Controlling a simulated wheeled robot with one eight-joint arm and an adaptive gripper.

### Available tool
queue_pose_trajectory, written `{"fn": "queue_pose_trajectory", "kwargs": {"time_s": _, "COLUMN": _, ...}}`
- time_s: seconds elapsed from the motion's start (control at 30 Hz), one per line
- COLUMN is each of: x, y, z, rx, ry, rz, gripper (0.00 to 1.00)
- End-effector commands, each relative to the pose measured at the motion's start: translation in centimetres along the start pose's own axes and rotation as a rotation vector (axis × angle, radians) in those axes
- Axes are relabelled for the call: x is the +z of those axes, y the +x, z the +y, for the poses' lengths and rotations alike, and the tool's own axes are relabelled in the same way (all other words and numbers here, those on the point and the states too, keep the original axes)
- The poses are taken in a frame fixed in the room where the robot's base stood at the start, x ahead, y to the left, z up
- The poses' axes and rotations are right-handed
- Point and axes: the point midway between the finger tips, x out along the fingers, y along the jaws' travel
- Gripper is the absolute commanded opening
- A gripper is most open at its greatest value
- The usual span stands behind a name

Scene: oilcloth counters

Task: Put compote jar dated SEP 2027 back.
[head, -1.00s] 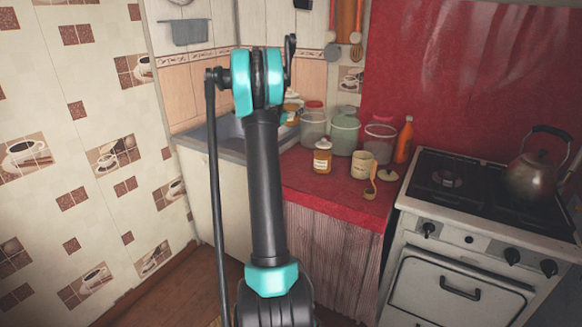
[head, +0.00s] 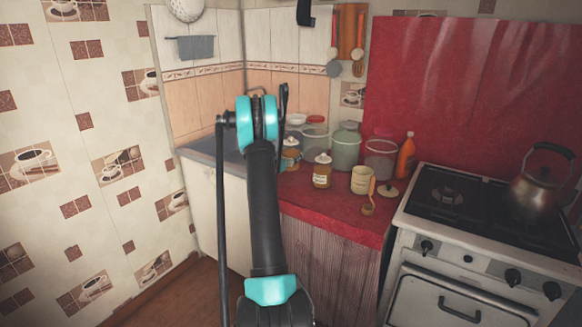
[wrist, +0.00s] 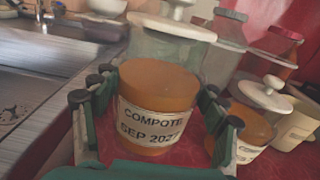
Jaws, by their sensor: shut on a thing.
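The compote jar (wrist: 160,84) has orange contents, a white knobbed lid and a label reading "COMPOTE SEP 2027". In the wrist view it stands upright between the green-and-black fingers of my gripper (wrist: 152,98), which is shut on it. In the head view this jar (head: 291,159) is partly hidden behind my arm, left of a similar jar; my gripper is hidden there. The similar jar (head: 322,174) stands on the red counter, and its label shows only partly at the right of the wrist view (wrist: 250,124). I cannot tell whether the held jar touches the counter.
Clear canisters (head: 380,157) and a green canister (head: 345,147) stand behind. A cream mug (head: 361,180), a wooden spoon (head: 370,197) and an orange bottle (head: 406,156) are to the right. The metal sink (wrist: 35,85) is left; the stove (head: 470,222) is right. The counter front (head: 325,212) is clear.

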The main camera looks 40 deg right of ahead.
Motion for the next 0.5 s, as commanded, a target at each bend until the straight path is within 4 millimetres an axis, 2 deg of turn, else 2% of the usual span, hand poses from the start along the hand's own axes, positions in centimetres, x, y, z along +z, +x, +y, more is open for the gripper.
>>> {"fn": "queue_pose_trajectory", "kwargs": {"time_s": 0.1, "x": -1.3, "y": 0.0, "z": 0.0, "rx": 0.0, "ry": -0.001, "rz": -0.001, "gripper": 0.12}}
{"fn": "queue_pose_trajectory", "kwargs": {"time_s": 0.37, "x": -2.8, "y": 0.0, "z": 0.0, "rx": 0.0, "ry": -0.001, "rz": -0.001, "gripper": 0.13}}
{"fn": "queue_pose_trajectory", "kwargs": {"time_s": 0.5, "x": -4.6, "y": 0.0, "z": 0.0, "rx": 0.0, "ry": -0.001, "rz": -0.001, "gripper": 0.13}}
